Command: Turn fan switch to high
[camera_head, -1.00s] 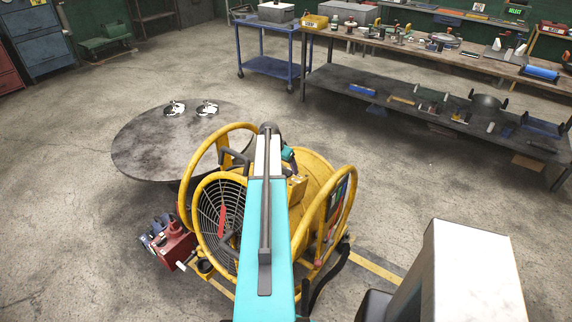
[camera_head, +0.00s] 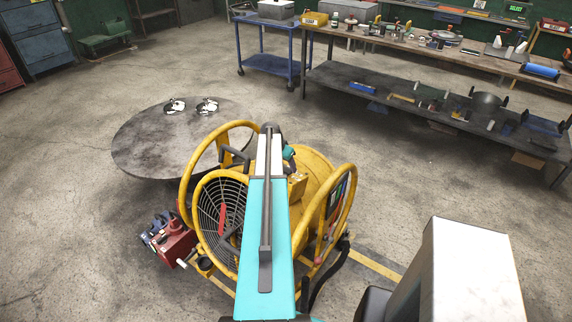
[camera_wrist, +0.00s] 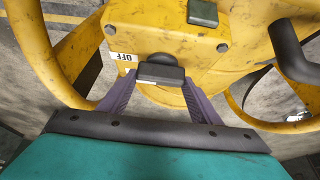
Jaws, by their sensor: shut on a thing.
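The yellow fan (camera_head: 318,180) stands on the floor in front of me, with its round grille on the left and yellow tube hoops on both sides. In the wrist view, a black switch knob (camera_wrist: 160,73) sits on the fan's yellow switch housing (camera_wrist: 185,32). An "OFF" label (camera_wrist: 123,57) shows to the left of the knob. My gripper (camera_wrist: 160,88) has its two purple fingers on either side of the knob and is shut on it. In the head view, my arm hides the knob and my fingers.
A round dark table (camera_head: 140,145) with two shiny items stands behind and left of the fan. A red machine (camera_head: 174,240) is on the floor at the fan's left. A blue cart (camera_head: 268,65) and a long workbench (camera_head: 345,84) stand at the back.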

